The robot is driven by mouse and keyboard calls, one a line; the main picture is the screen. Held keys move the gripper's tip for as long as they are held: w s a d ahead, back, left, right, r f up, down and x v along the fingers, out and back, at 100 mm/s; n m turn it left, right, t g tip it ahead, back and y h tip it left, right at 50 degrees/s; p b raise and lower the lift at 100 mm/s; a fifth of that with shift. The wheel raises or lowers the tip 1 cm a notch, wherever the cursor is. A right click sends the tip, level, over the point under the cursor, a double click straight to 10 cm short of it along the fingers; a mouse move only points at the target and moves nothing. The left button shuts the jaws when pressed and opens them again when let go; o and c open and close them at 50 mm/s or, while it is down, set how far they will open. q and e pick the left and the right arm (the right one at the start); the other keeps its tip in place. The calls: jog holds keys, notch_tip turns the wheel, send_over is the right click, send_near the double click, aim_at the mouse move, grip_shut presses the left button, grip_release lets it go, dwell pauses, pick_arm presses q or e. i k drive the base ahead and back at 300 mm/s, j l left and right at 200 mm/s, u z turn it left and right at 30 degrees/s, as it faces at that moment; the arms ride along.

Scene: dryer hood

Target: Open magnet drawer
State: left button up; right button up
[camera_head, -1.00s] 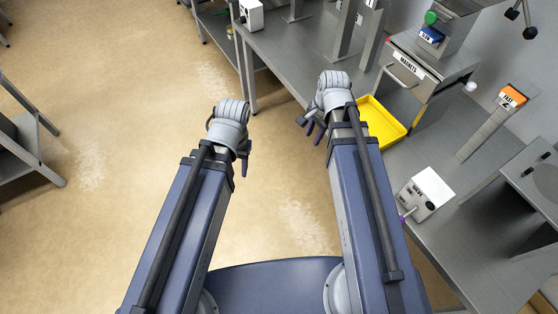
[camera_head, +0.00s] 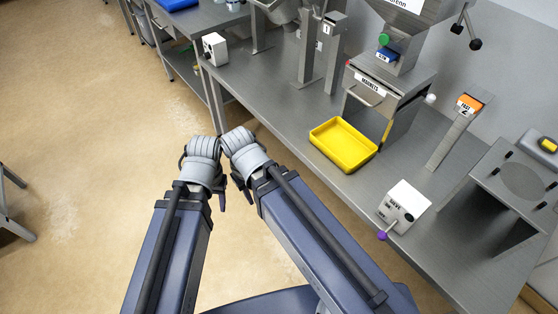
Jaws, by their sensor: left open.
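The magnet drawer (camera_head: 384,99) is the grey metal front labelled "MAGNETS", at the upper right on the bench. It looks shut, with a bar handle (camera_head: 365,96) across its front. My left gripper (camera_head: 220,187) is open, beyond the front edge of the bench over the floor, well to the lower left of the drawer. My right gripper (camera_head: 243,188) is close beside it, also apart from the drawer. Its fingers are mostly hidden by its wrist, so its opening is unclear.
A yellow tray (camera_head: 343,147) sits on the bench just below the drawer. A white box with a purple-tipped lever (camera_head: 403,207) stands near the front edge. Metal posts (camera_head: 308,50) rise left of the drawer.

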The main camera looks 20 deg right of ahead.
aim_at(371, 92)
jog(key=z, duration=1.25)
